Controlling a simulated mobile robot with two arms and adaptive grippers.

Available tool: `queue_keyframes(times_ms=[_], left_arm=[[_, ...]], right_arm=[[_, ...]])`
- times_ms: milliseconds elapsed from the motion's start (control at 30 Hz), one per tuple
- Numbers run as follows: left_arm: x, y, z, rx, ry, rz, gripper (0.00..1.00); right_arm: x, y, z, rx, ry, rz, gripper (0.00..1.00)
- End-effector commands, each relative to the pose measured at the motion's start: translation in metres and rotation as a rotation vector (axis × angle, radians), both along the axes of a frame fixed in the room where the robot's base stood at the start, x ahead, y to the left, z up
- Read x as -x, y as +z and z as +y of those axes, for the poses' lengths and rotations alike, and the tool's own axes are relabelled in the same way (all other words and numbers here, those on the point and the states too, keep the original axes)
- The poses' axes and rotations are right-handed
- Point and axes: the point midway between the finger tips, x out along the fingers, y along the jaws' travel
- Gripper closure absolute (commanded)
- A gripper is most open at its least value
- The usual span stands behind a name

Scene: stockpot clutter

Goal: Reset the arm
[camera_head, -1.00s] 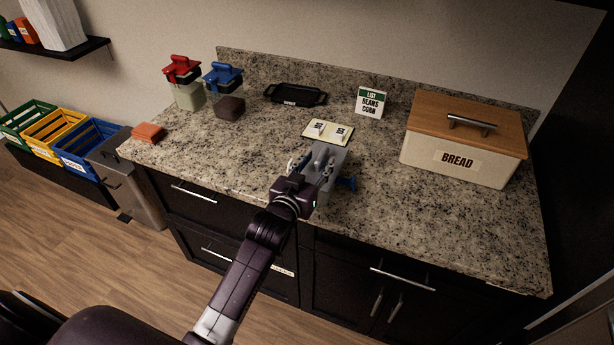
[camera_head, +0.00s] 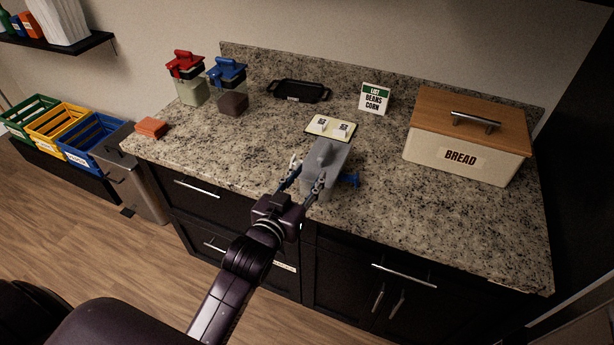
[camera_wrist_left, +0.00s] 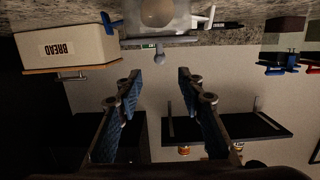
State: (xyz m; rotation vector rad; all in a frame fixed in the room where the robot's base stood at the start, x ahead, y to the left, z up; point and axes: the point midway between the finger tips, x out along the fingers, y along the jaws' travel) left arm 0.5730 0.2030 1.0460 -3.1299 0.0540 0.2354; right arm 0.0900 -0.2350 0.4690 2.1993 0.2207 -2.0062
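My left gripper (camera_head: 308,170) is open and empty over the counter's front edge. In the left wrist view my left gripper (camera_wrist_left: 158,77) shows its two blue-padded fingers well apart with nothing between them. A grey box-like container (camera_head: 326,166) with a knob on top stands on the counter just beyond the fingertips. A blue part (camera_head: 349,180) sticks out at its right side. The grey container (camera_wrist_left: 160,18) also shows at the top of the wrist view, which is upside down. My right gripper is in neither view.
The granite counter (camera_head: 420,220) also holds a bread box (camera_head: 465,155), a list sign (camera_head: 374,98), a switch plate (camera_head: 330,127), a black tray (camera_head: 299,91), red-lidded (camera_head: 190,88) and blue-lidded (camera_head: 228,76) jars, a brown block (camera_head: 233,104) and an orange block (camera_head: 151,127). Floor space lies at left.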

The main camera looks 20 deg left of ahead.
Motion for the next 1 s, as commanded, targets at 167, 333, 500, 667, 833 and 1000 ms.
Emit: queue_keyframes(times_ms=[167,333,500,667,833,1000], left_arm=[[0.000,0.000,0.000,0.000,0.000,0.000,0.65],[0.006,-0.009,0.000,-0.004,0.001,0.039,0.65],[0.045,-0.052,0.002,-0.029,0.000,0.244,0.65],[0.113,-0.101,0.002,-0.062,-0.015,0.526,0.65],[0.184,-0.132,0.001,-0.095,-0.044,0.771,0.65],[0.243,-0.146,0.001,-0.120,-0.073,0.955,0.65]], right_arm=[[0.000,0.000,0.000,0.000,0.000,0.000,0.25],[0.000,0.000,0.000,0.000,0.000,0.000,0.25],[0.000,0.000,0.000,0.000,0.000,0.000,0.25],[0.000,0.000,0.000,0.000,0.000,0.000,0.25],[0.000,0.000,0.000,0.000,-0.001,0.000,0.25],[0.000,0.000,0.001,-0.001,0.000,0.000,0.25]])
